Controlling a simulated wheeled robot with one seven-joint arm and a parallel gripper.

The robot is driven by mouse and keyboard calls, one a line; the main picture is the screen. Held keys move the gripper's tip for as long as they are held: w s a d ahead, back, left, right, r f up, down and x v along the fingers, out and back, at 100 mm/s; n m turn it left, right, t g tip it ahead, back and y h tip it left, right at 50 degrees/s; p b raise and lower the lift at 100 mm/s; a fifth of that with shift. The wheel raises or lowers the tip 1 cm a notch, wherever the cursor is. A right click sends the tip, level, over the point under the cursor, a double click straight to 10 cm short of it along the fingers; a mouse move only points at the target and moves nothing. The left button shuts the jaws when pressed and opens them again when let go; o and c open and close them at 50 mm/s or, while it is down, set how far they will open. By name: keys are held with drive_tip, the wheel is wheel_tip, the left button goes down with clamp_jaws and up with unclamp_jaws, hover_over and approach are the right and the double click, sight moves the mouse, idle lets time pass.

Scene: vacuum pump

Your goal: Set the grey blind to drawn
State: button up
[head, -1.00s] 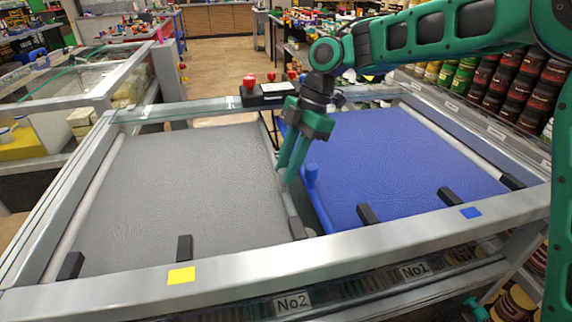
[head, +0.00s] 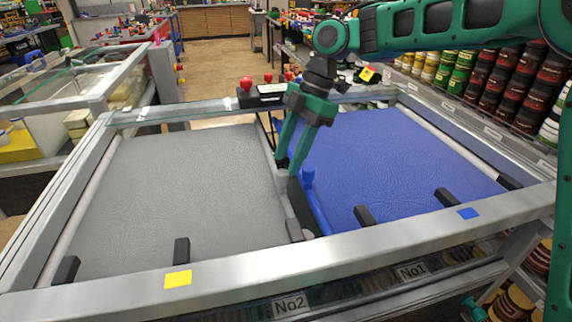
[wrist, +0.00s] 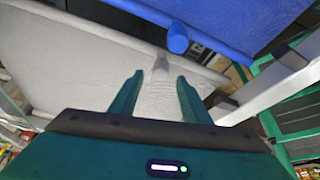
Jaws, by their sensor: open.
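The grey blind (head: 185,190) is a textured sheet spread across the left frame marked No2. A grey peg (head: 281,180) stands by its right edge, and it also shows in the wrist view (wrist: 160,66). My gripper (head: 289,163) is open above the right edge of the grey blind. In the wrist view, the peg lies between and just beyond the open fingertips (wrist: 159,78). I cannot tell whether a finger touches it. The blue blind (head: 390,165) fills the right frame, and its blue peg (head: 308,177) stands close to the right of my fingers.
A metal front rail (head: 230,263) with a yellow tag (head: 178,279) and a blue tag (head: 468,213) borders both blinds. Black blocks (head: 182,250) sit along it. A black box with red knobs (head: 262,92) is behind my gripper. Jars (head: 505,85) line the right.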

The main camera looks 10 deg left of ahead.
drive_tip(key=v, duration=0.7)
drive_tip(key=shift+r, duration=0.15)
drive_tip(key=shift+w+d, duration=0.1)
